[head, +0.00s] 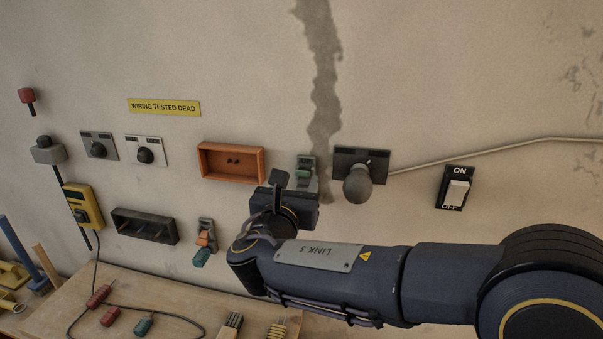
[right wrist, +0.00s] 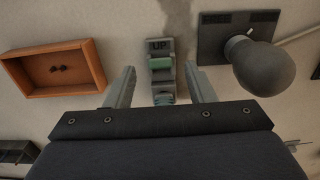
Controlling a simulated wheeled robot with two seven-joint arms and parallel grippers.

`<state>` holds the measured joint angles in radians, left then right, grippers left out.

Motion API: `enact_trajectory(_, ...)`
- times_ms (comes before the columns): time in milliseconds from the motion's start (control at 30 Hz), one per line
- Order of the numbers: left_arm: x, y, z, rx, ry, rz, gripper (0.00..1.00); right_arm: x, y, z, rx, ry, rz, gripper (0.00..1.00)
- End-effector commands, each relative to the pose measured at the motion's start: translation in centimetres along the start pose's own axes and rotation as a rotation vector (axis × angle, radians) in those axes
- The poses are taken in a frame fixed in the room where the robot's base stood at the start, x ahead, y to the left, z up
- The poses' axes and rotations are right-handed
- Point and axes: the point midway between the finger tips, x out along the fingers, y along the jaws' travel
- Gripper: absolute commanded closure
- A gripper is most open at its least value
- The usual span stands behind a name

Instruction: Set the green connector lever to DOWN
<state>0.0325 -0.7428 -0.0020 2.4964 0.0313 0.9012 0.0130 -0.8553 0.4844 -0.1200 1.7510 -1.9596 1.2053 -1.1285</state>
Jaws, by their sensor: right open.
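The green connector (head: 303,174) is mounted on the wall, right of the orange box. In the right wrist view its green block (right wrist: 161,64) sits below a label reading UP, on a grey mount. A grey and teal part shows below the block, partly hidden by my gripper's body; I cannot tell the lever's position for sure. My right gripper (right wrist: 160,88) is open, its fingers on either side of the connector's lower part, with gaps and nothing held. In the head view my right gripper (head: 297,184) covers the connector's lower part. My left gripper is not in view.
A dark plate with a round grey knob (head: 358,184) stands out close to the right of the connector. An open orange box (head: 233,162) is to its left. Another connector with an orange block (head: 204,239) hangs lower left. A wooden bench (head: 150,292) lies below.

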Motion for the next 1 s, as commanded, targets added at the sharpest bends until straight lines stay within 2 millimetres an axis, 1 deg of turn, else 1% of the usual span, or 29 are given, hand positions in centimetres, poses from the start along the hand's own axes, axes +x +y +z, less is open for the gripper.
enact_trajectory(33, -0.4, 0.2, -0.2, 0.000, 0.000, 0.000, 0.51, 0.8, -0.1, 0.1, -0.001, 0.002, -0.003, 0.51)
enact_trajectory(100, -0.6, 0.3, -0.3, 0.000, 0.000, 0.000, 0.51, 1.7, 0.0, 0.2, -0.001, 0.001, -0.002, 0.51)
enact_trajectory(200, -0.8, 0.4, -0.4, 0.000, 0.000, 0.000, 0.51, 2.6, -0.1, 0.1, 0.000, 0.002, -0.001, 0.51)
enact_trajectory(333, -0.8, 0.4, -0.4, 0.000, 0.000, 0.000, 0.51, 3.0, 0.0, 0.0, 0.002, 0.001, 0.000, 0.51)
enact_trajectory(533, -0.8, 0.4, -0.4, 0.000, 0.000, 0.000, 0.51, 3.0, 0.0, -0.1, 0.002, 0.001, 0.000, 0.51)
enact_trajectory(567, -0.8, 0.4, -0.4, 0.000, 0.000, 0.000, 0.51, 3.0, 0.0, -0.1, 0.002, 0.002, 0.000, 0.54)
enact_trajectory(867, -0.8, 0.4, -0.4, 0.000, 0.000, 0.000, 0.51, 3.0, -0.1, -0.1, 0.002, 0.002, 0.000, 0.93)
enact_trajectory(900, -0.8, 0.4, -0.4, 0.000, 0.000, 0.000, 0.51, 3.0, -0.1, -0.1, 0.002, 0.002, 0.000, 0.96)
enact_trajectory(1000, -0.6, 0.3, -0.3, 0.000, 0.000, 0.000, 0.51, 3.0, -0.1, -0.2, 0.002, -0.001, 0.000, 0.96)
